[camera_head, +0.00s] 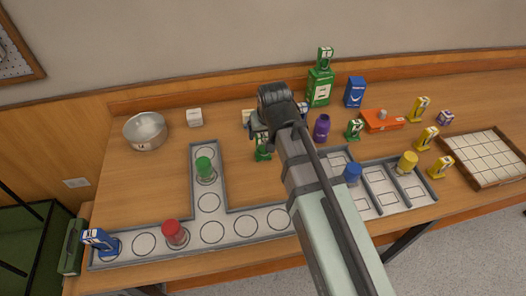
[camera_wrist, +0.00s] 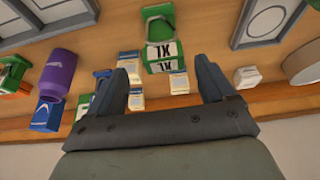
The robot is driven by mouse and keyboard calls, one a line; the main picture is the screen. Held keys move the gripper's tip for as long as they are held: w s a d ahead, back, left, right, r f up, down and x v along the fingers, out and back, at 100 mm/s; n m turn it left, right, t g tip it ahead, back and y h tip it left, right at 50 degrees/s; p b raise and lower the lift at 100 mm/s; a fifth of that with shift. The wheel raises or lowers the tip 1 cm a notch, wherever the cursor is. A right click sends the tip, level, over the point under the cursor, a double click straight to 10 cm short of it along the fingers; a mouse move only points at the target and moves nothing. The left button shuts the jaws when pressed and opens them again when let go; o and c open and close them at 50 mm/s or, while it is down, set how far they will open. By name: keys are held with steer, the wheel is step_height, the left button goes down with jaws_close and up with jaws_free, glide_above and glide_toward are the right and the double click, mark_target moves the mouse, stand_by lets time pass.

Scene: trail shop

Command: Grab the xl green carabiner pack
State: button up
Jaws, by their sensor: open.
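The green carabiner pack with a white label reading XL (camera_wrist: 160,52) is upside down in the wrist view, just beyond and between my fingertips. In the head view a green pack (camera_head: 263,150) stands on the table just below my gripper, partly hidden by it. My gripper (camera_head: 270,128) is open, with nothing held; its two fingers also show in the wrist view (camera_wrist: 165,82). Other green packs are a tall one (camera_head: 319,90) at the back with a smaller one (camera_head: 325,58) on it, and a small one (camera_head: 354,130) to the right.
A purple bottle (camera_head: 321,128), a blue pack (camera_head: 355,92) and an orange box (camera_head: 382,121) stand to the right. A metal bowl (camera_head: 145,131) and a white box (camera_head: 194,118) are at the left. A grey-rimmed tray (camera_head: 222,188) holding coloured pieces lies in front.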

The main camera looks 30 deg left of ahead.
mark_target(263, 136)
steer(key=shift+x, duration=2.65)
steer(key=shift+s+a, duration=0.15)
steer(key=c, duration=1.5)
steer(key=shift+o, duration=0.2)
steer(key=shift+r, duration=0.1)
